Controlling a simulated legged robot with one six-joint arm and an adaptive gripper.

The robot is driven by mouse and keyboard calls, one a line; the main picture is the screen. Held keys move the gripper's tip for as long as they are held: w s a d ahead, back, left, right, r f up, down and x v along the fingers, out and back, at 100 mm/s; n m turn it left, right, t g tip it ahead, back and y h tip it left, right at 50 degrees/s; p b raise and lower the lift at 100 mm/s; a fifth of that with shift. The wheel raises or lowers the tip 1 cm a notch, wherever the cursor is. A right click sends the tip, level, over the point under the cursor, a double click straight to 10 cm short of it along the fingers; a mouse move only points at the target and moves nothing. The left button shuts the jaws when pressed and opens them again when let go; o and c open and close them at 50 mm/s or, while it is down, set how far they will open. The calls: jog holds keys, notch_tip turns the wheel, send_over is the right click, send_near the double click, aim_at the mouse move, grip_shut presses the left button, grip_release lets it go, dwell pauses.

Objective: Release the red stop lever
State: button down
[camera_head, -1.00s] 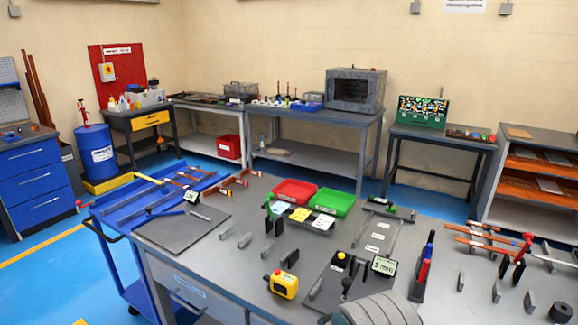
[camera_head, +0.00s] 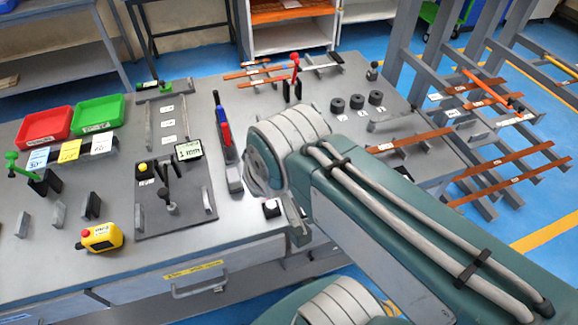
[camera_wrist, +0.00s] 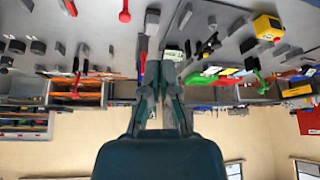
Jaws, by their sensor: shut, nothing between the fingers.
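In the head view a red ball-topped lever (camera_head: 295,62) stands between black posts at the back of the bench. A red handle (camera_head: 225,136) also stands beside a blue one on a grey base near the middle. The wrist view, upside down, shows a red lever with a rounded end (camera_wrist: 124,12) near the top edge. I cannot tell which of these is the stop lever. My gripper (camera_wrist: 165,55) is shut and empty in the wrist view, apart from that lever. In the head view my arm hides it.
A black plate with a small joystick-like lever (camera_head: 170,207) and a yellow pendant box (camera_head: 100,237) lie to the left. Red (camera_head: 45,127) and green (camera_head: 98,110) trays stand behind. Black cylinders (camera_head: 357,102) and a rack with copper bars (camera_head: 505,180) are right.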

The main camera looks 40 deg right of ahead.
dwell(0.3)
jog(key=w+d+f+m+y, duration=0.2)
jog(key=d+f+m, duration=0.1)
jog(key=d+m, duration=0.4)
jog(key=w+d+f+m+g+y, duration=0.1)
jog(key=w+d+f+m+y, duration=0.2)
jog(key=d+m, duration=0.4)
jog(key=w+d+f+m+g+y, duration=0.1)
jog(key=w+d+f+m+y, duration=0.1)
jog(key=d+m, duration=0.4)
jog(key=w+f+m, duration=0.1)
jog(key=m, duration=0.2)
jog(key=shift+d+f, duration=0.4)
jog(key=shift+a, duration=0.1)
